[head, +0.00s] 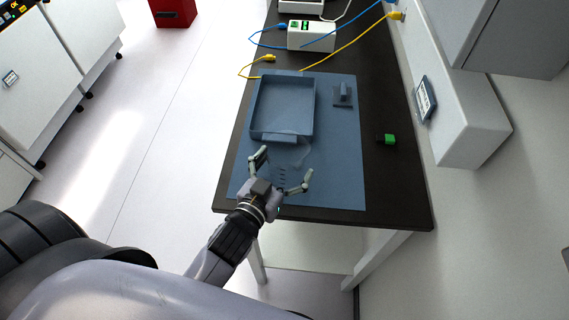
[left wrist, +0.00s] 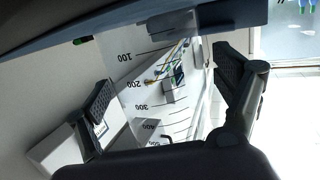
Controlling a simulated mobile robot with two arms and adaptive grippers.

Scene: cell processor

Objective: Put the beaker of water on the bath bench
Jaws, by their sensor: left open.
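The clear beaker (head: 282,178) stands on the blue mat at the near end of a dark bench. It is see-through, so its outline is faint and I cannot tell the water level. My left gripper (head: 285,167) is open, with one finger on each side of the beaker. In the left wrist view the beaker's wall (left wrist: 155,95) with printed marks from 100 to 400 lies between the spread fingers (left wrist: 165,95). I cannot tell whether either finger touches it. My right gripper is out of view.
The blue mat (head: 345,150) lies on the dark bench (head: 395,190). A blue tray (head: 281,138) sits just beyond the beaker. A small blue stand (head: 343,97), a green-and-black item (head: 386,139) and a white device (head: 311,36) with cables are also there. The mat's right part is clear.

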